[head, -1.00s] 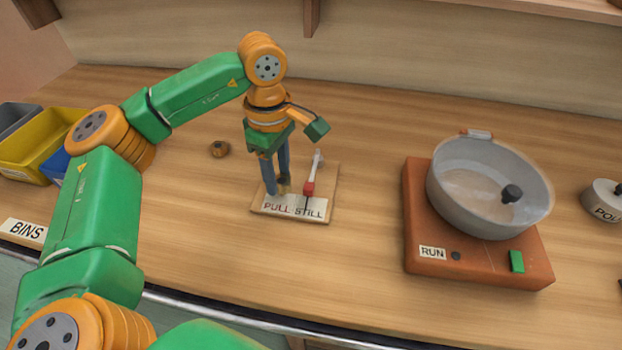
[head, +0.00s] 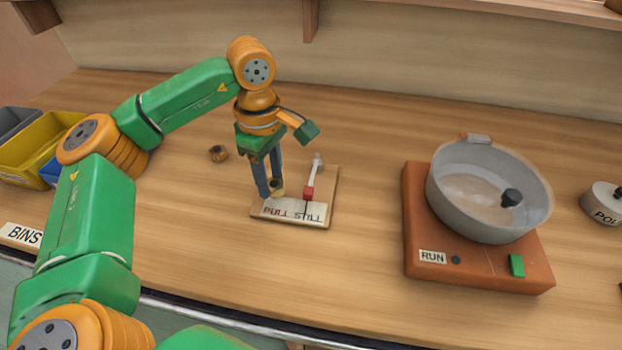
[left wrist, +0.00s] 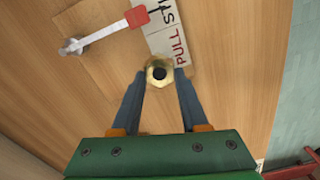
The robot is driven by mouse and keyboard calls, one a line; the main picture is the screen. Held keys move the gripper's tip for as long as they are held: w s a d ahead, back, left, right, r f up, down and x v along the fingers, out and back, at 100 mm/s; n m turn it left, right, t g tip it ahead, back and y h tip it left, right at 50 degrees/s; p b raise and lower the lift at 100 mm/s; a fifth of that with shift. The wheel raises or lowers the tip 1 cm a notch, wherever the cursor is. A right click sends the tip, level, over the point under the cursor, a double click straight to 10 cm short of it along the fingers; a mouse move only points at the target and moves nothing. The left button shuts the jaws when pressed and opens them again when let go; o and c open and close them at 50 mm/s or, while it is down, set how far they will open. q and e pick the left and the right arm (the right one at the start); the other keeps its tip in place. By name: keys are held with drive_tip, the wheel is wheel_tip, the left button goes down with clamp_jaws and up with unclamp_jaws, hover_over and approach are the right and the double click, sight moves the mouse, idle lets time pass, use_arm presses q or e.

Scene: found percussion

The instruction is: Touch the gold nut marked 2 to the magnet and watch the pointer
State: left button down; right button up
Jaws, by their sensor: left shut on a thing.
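My left gripper (head: 270,193) is shut on a gold nut (left wrist: 158,74), held low over the left part of the pointer board (head: 331,188). The nut's number cannot be read. The red magnet block (head: 308,193) sits at the end of a pale arm on the board; it also shows in the left wrist view (left wrist: 137,17). A gap shows between nut and magnet. A thin dark pointer (head: 306,207) runs from the magnet onto the card, near the division between PULL and STILL. My right gripper is not in view.
A brown nut (head: 218,153) lies on the bench left of the board. Yellow (head: 38,150), blue and grey bins stand at far left. A brown base marked RUN (head: 477,271) carries a grey pan (head: 470,205) at right. Bench between board and base is clear.

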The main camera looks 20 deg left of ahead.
use_arm(q)
drive_tip(key=shift+a, duration=0.1)
idle(0.7)
drive_tip(key=shift+s+a, duration=0.2)
drive_tip(key=shift+a, duration=0.6)
drive_tip(key=shift+s+a, duration=0.2)
drive_tip(key=shift+a, duration=0.55)
drive_tip(key=shift+s+a, duration=0.2)
drive_tip(key=shift+a, duration=0.6)
wheel_tip(320, 180, up, 8)
drive_tip(key=p, duration=0.7)
